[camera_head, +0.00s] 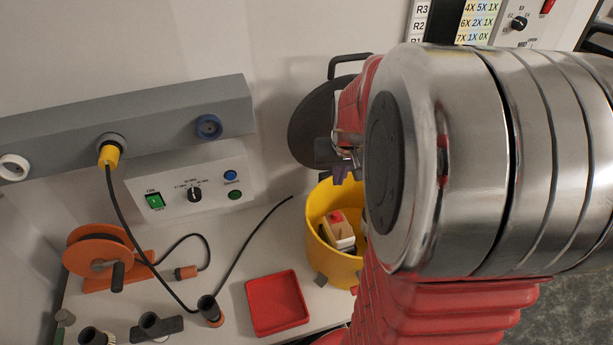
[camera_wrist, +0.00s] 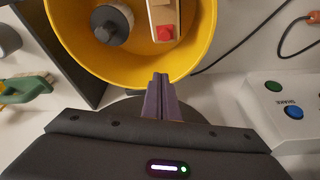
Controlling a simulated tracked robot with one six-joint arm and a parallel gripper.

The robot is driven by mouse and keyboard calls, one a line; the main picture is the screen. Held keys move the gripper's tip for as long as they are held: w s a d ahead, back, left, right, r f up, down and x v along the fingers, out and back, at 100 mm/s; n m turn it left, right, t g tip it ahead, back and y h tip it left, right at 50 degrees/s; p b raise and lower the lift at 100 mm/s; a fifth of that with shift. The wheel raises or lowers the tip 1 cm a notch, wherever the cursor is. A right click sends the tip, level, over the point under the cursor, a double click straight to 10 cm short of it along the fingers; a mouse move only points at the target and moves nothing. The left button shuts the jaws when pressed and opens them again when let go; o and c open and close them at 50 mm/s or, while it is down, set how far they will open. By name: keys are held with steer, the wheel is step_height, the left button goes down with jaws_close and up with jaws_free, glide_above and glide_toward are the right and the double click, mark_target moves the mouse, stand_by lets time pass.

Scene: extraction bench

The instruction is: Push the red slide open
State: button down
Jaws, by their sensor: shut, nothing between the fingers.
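A red slide (camera_head: 336,215) sits on a beige box (camera_head: 346,230) inside the yellow bucket (camera_head: 318,243). In the wrist view the slide (camera_wrist: 165,33) shows on the end of the box (camera_wrist: 161,14), near the bucket's lower wall in that picture. My gripper (camera_head: 343,175) is above the bucket's back rim in the head view, partly hidden by my arm. In the wrist view its purple fingers (camera_wrist: 157,82) are together, empty, just outside the bucket's rim and apart from the slide. I cannot tell their height over the rim.
A dark knob-like part (camera_wrist: 112,25) lies beside the box in the bucket. A dark round lid (camera_head: 312,125) stands behind the bucket. A control box (camera_head: 190,185), a red tray (camera_head: 276,302), an orange reel (camera_head: 95,258) and black cables are to the left.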

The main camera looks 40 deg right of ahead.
mark_target(336, 216)
stand_by(0.3)
steer(key=shift+s+a+f, duration=0.15)
steer(key=shift+f, duration=2.2)
steer(key=shift+s+a+f, duration=0.1)
steer(key=shift+s+f, duration=0.05)
steer(key=shift+f, duration=2.2)
